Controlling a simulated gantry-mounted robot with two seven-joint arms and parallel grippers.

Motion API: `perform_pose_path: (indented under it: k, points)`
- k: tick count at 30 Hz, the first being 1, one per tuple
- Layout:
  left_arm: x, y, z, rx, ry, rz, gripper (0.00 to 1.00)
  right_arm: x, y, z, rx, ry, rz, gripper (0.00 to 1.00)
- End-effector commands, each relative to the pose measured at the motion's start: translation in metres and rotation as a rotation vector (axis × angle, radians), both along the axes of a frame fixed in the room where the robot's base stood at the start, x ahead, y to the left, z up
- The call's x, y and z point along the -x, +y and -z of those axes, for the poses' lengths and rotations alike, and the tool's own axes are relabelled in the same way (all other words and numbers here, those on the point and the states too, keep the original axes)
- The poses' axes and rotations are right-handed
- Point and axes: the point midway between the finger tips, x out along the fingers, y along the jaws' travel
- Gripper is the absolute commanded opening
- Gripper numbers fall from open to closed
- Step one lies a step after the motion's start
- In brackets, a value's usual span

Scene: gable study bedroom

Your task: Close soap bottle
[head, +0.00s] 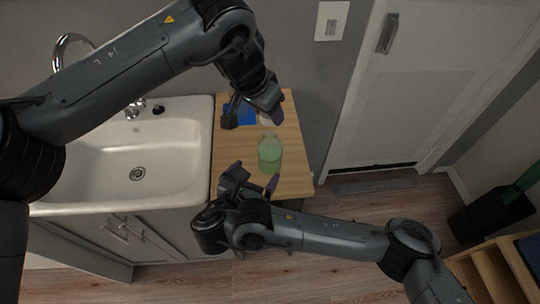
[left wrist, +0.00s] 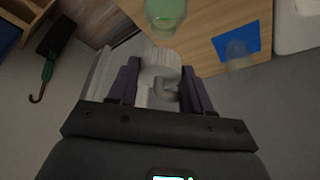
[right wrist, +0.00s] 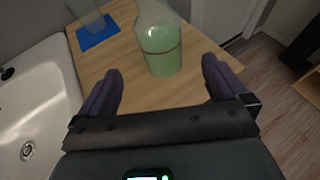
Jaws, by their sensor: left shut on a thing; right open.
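The soap bottle (head: 270,155) is clear with green content and stands upright on the wooden counter. It also shows in the right wrist view (right wrist: 161,48) and at the top of the left wrist view (left wrist: 165,12). My left gripper (head: 254,115) is behind the bottle, shut on a pale cap-like piece (left wrist: 160,82), probably the bottle's pump top. The piece is apart from the bottle. My right gripper (head: 254,184) is open in front of the bottle, with its fingers (right wrist: 160,88) apart and nothing between them. The bottle's mouth is not clear.
A clear cup (left wrist: 236,52) stands on a blue mat (head: 243,113) at the counter's back left. The white sink (head: 185,180) lies left of the wooden counter (head: 290,120). A grey wall stands behind.

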Motion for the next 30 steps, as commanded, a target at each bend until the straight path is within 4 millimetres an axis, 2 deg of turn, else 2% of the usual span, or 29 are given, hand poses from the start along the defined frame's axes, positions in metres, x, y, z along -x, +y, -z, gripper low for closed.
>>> perform_pose_path:
  k: [12, 18, 24, 30]
  points:
    - [0.000, 0.000, 0.000, 0.000, 0.000, 0.000, 0.21, -0.057, -0.024, 0.024, 0.002, -0.002, 0.005, 1.00]
    - [0.000, 0.000, 0.000, 0.000, 0.000, 0.000, 0.21, -0.079, -0.033, 0.034, 0.001, -0.002, 0.003, 1.00]
    - [0.000, 0.000, 0.000, 0.000, 0.000, 0.000, 0.21, -0.090, -0.037, 0.040, 0.001, -0.001, 0.003, 1.00]
    - [0.000, 0.000, 0.000, 0.000, 0.000, 0.000, 0.21, -0.092, -0.038, 0.041, 0.000, -0.001, 0.001, 1.00]
